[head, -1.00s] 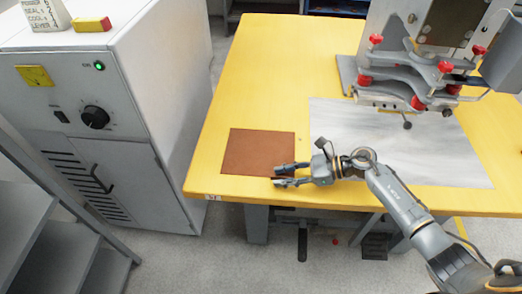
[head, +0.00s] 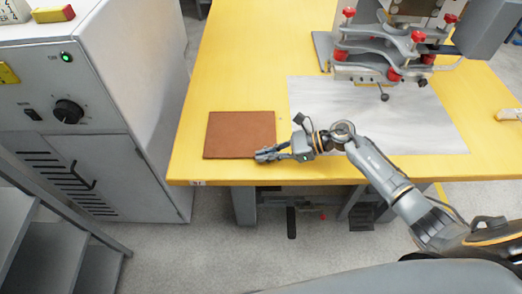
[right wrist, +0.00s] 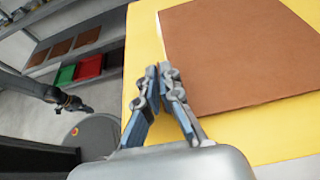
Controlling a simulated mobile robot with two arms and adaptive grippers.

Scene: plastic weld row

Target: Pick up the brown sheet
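The brown sheet (head: 240,133) lies at the left of the yellow table, close to its front edge. My right gripper (head: 262,154) is at the sheet's near right corner. In the right wrist view its fingertips (right wrist: 160,72) are close together, with the edge of the brown sheet (right wrist: 240,60) between them. It looks shut on that edge, though the fingers hide the contact. A dark arm end, apparently my left gripper (right wrist: 82,107), shows small in the right wrist view, apart from the sheet; its fingers are too small to read.
A light grey sheet (head: 420,130) covers the yellow table (head: 235,60) right of the brown sheet. A machine with red knobs (head: 390,60) stands behind it. A grey cabinet (head: 85,110) stands left of the table. Shelves (right wrist: 75,45) hold brown, green and red items.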

